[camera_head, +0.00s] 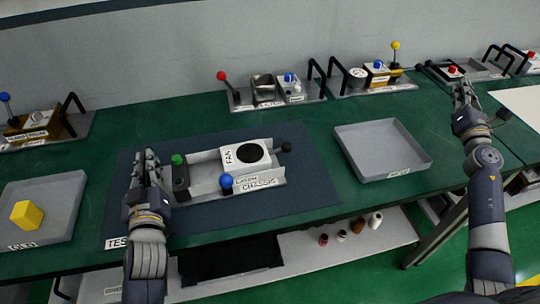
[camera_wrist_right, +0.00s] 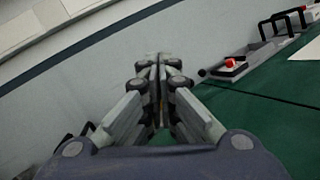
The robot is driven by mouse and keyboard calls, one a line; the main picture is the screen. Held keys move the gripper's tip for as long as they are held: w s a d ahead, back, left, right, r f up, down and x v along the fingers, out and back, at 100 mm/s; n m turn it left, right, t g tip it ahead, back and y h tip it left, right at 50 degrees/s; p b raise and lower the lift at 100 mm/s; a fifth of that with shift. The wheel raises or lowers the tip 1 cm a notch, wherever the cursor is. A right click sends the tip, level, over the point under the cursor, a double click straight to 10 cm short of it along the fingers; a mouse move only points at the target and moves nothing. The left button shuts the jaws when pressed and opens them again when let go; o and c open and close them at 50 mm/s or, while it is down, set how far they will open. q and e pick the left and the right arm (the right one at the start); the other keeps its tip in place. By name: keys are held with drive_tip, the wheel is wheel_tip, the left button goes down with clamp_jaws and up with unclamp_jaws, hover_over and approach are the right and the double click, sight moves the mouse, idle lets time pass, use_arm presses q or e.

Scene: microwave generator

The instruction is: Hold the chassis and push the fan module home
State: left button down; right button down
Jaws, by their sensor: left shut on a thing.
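The grey chassis (camera_head: 207,187) lies on the dark mat, with a label on its front wall. The white fan module (camera_head: 232,157), with a round black fan, sits in the chassis channel towards its right part. Whether it is fully seated cannot be told. A blue-knobbed lever (camera_head: 226,182) stands at the front wall, and a green knob (camera_head: 177,160) is at the left end. My left gripper (camera_head: 148,163) is at the chassis' left end, shut on it; the contact is partly hidden. My right gripper (camera_head: 463,92) is far right, away from the chassis; its fingers (camera_wrist_right: 157,75) are together and empty.
A grey tray (camera_head: 352,148) right of the mat is empty. Fixtures with levers and black handles (camera_head: 266,92) line the back. The mat's front right (camera_head: 310,195) is clear.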

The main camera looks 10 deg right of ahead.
drive_tip(key=w+a+n+y, duration=0.3)
drive_tip(key=a+n+y, duration=0.35)
drive_tip(key=a, duration=0.35)
drive_tip(key=w+a+n+y, duration=0.3)
drive_tip(key=a+n+y, duration=0.3)
drive_tip(key=a+y, duration=0.3)
drive_tip(key=s+a+f+n+g+y, duration=0.3)
drive_tip(key=s+a+n+g, duration=0.25)
drive_tip(key=a, duration=0.35)
drive_tip(key=s+a+f+n+g+y, duration=0.35)
drive_tip(key=a+n+g, duration=0.3)
drive_tip(key=a, duration=0.35)
drive_tip(key=shift+w+a+f, duration=0.6)
drive_tip(key=shift+a+f, duration=0.25)
drive_tip(key=shift+a, duration=0.4)
drive_tip(key=shift+w+a+f, duration=0.55)
drive_tip(key=shift+a+f, duration=0.25)
drive_tip(key=shift+a, duration=0.4)
drive_tip(key=shift+w+a+f, duration=0.6)
drive_tip(key=shift+a+f, duration=0.25)
drive_tip(key=shift+a, duration=0.4)
